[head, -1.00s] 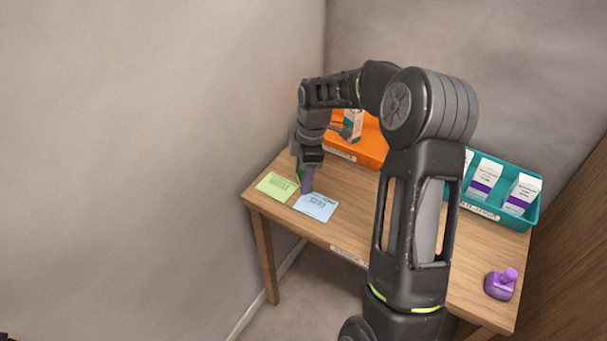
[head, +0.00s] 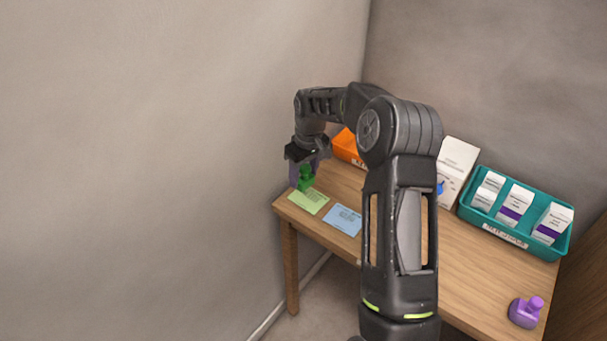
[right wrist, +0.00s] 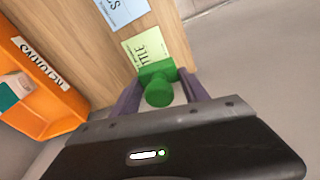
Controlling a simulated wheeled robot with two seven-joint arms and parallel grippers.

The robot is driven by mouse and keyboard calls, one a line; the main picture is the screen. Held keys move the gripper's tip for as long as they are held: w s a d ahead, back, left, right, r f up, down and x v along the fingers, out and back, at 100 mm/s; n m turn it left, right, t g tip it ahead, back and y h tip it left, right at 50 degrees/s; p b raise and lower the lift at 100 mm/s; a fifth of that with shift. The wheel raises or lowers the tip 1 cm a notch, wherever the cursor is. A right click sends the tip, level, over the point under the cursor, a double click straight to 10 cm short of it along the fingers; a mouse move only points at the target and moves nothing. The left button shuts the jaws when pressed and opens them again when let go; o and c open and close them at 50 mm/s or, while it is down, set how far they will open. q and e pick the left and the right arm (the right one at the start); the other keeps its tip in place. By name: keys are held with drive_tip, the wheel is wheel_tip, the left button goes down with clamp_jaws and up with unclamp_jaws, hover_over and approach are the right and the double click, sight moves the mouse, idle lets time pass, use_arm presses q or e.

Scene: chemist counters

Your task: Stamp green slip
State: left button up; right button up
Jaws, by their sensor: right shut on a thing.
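My right gripper (head: 303,178) is shut on a green stamp (head: 306,180), near the table's left end. The stamp shows in the right wrist view (right wrist: 159,88) between the two purple-grey fingers. The green slip (head: 309,202) lies flat on the table, just in front of the stamp in the head view. In the right wrist view the stamp covers one end of the green slip (right wrist: 147,46); whether they touch I cannot tell. A blue slip (head: 344,220) lies to the right of the green one. My left gripper is not in view.
An orange tray (right wrist: 40,82) stands behind, partly hidden by my arm in the head view. A teal tray (head: 507,238) with several white boxes and a white carton (head: 457,168) stand at the back right. A purple stamp (head: 525,312) sits at the front right.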

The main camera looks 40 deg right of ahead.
drive_tip(key=b, duration=0.3)
hover_over(304, 202)
drive_tip(key=shift+w+f, duration=0.15)
drive_tip(key=shift+f, duration=2.85)
drive_tip(key=shift+f+b, duration=0.65)
drive_tip(key=shift+b, duration=0.05)
drive_tip(key=shift+r+p, duration=2)
drive_tip(key=shift+r, duration=1.65)
